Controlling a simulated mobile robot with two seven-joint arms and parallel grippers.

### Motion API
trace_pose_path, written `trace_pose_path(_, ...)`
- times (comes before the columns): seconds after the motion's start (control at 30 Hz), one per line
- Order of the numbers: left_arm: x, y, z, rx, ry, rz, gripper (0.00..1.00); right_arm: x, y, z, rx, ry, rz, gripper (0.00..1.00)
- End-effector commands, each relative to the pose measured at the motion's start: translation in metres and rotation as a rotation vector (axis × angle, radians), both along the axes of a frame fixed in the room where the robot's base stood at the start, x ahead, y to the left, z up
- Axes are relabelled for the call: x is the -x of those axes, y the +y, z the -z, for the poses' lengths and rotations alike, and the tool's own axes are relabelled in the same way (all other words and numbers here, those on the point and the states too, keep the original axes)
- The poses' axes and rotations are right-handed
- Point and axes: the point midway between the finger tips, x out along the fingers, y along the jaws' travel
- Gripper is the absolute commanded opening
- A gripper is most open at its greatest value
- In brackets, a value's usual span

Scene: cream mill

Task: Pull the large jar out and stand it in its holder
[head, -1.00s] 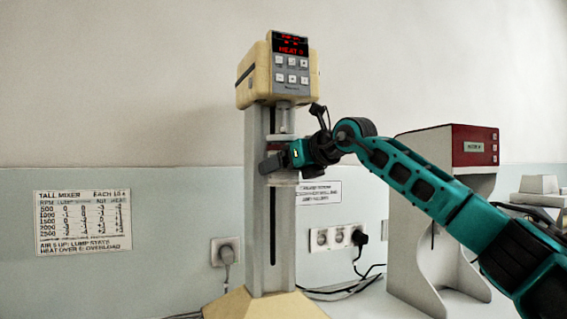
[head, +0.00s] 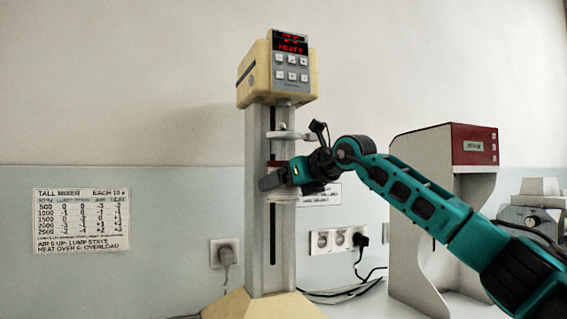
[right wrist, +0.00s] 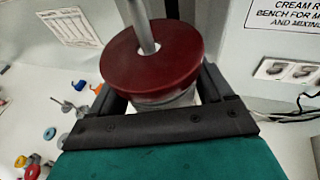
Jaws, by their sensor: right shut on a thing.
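The large jar shows as a pale, clear body (head: 284,197) below a dark red top, in front of the mixer's column. In the right wrist view its round red top (right wrist: 125,65) faces the camera, with the jar body (right wrist: 168,99) below it between my fingers. A metal shaft (right wrist: 145,30) runs down into the top's middle. My right gripper (head: 277,178) is shut around the jar and holds it upright below the mixer head (head: 279,75). The gripper hides much of the jar. My left gripper is not in view. I cannot identify the holder.
A pale bracket (head: 289,135) sticks out of the mixer column (head: 257,220) above the jar. A red and white machine (head: 450,150) stands at right. Plugs and cables lie behind. Several small coloured items (right wrist: 35,165) lie on the bench in the right wrist view.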

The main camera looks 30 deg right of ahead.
Motion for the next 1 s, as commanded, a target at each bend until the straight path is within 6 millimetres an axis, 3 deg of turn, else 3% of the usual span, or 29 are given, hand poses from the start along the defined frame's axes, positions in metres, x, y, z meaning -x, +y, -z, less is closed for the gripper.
trace_pose_path(1.0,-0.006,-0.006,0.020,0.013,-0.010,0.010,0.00,0.000,0.000,0.040,-0.003,-0.004,-0.001,0.44)
